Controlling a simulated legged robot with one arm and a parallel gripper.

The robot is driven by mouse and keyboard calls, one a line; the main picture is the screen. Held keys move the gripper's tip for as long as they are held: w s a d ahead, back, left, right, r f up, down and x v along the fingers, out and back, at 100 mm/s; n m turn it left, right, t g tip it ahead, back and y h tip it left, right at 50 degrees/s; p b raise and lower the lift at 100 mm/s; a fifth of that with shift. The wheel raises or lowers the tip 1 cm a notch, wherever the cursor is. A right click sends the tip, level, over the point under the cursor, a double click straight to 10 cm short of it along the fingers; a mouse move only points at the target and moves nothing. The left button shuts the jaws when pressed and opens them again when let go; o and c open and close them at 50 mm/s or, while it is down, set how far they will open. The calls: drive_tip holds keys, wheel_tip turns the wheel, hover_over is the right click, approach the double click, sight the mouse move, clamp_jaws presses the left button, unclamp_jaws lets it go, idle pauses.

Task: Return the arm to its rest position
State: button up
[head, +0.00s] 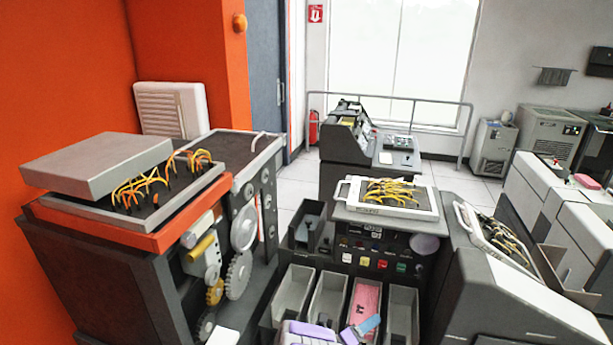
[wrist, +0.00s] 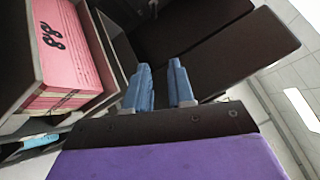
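My gripper (wrist: 162,88) shows in the wrist view with two blue fingers apart and nothing between them. In the head view my gripper (head: 362,329) is at the bottom middle, with part of its purple body beside it. It is in front of the row of grey bins and overlaps the pink punch cards (head: 366,300) in the picture. In the wrist view the pink card stack (wrist: 68,50) lies in its bin to the left of the fingers, apart from them.
Open grey bins (head: 292,293) line the front of the middle machine. A white-framed panel with yellow wires (head: 430,203) sits on top. An orange-and-black machine with gears (head: 110,270) stands at left, and a grey machine (head: 500,295) at right. Floor (head: 292,190) shows behind.

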drive_tip(key=w+a+r+n+t+y, duration=0.1)
drive_tip(key=w+a+r+n+y, duration=0.1)
drive_tip(key=w+a+n+y, duration=0.45)
drive_tip(key=w+a+r+n+y, duration=0.25)
drive_tip(key=a+y, duration=0.45)
drive_tip(key=a, duration=0.5)
drive_tip(key=s+a+r+n+g+y, duration=0.1)
drive_tip(key=s+a+r+n+y, duration=0.4)
drive_tip(key=r, duration=0.3)
drive_tip(key=s+a+r+n+g+y, duration=0.2)
drive_tip(key=s+a+r+n+y, duration=0.2)
drive_tip(key=r+n, duration=0.3)
drive_tip(key=s+d+r+n+g+h, duration=0.1)
drive_tip(key=s+d+n+g+h, duration=0.1)
drive_tip(key=s+d, duration=0.6)
drive_tip(key=s+d+r+n+g+h, duration=0.1)
drive_tip(key=s+d+n+g, duration=0.3)
drive_tip(key=s, duration=1.5)
drive_tip(key=s+d+r+n+g+h, duration=0.1)
drive_tip(key=s+d+n+g+h, duration=0.2)
drive_tip(key=s+d+n, duration=0.4)
drive_tip(key=s+d+g, duration=0.1)
drive_tip(key=s+d, duration=0.4)
drive_tip(key=s, duration=0.2)
drive_tip(key=shift+s+r, duration=0.25)
drive_tip(key=shift+r, duration=0.1)
